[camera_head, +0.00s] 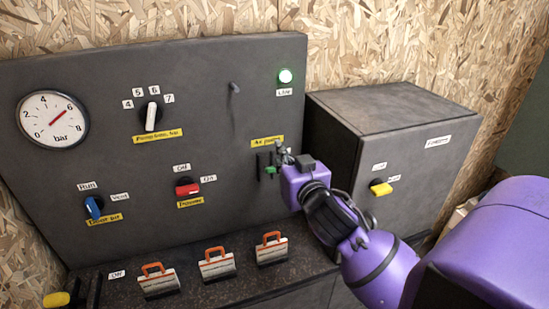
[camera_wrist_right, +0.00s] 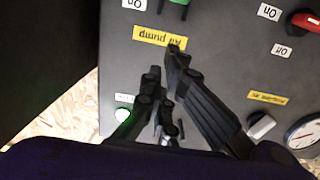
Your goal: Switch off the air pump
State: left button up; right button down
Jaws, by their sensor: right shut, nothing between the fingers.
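The air pump switch is a green handle (camera_head: 270,170) in a dark slot on the grey panel, under a yellow "Air pump" label (camera_head: 267,141). My right gripper (camera_head: 281,155) is shut and empty, just in front of the panel by this label and switch. It partly hides the switch and its On/Off tags in the head view. The upside-down right wrist view shows the fingertips (camera_wrist_right: 163,62) near the label (camera_wrist_right: 160,37). Only an end of the green handle (camera_wrist_right: 178,2) shows at the top edge there. I cannot tell whether they touch. My left gripper is not in view.
The panel (camera_head: 130,80) carries a lit green lamp (camera_head: 285,76), a grey peg (camera_head: 234,87), a white dial (camera_head: 151,116), a gauge (camera_head: 52,119), red (camera_head: 187,187) and blue (camera_head: 94,207) handles. Orange-handled clips (camera_head: 216,263) line the ledge. A grey cabinet (camera_head: 385,115) with a yellow handle (camera_head: 381,188) stands right.

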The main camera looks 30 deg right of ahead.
send_over(268, 169)
jog(key=d, duration=0.2)
jog(key=shift+a+f+p, duration=0.15)
jog(key=shift+a+p, duration=0.05)
jog(key=shift+p, duration=0.1)
jog(key=f, duration=0.1)
jog(key=s+f, duration=0.1)
jog(key=f, duration=0.1)
jog(key=shift+a, duration=0.1)
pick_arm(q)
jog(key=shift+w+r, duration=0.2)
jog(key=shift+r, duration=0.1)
pick_arm(e)
jog(key=shift+s+a+f, duration=0.1)
jog(key=shift+f, duration=0.4)
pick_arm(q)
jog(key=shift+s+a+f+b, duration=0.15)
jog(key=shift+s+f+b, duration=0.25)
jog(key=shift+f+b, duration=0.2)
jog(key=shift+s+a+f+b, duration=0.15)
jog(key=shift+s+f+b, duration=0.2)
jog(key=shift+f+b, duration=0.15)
pick_arm(e)
jog(key=shift+s+f+t, duration=0.3)
jog(key=shift+f+t, duration=0.15)
jog(key=shift+t, duration=0.45)
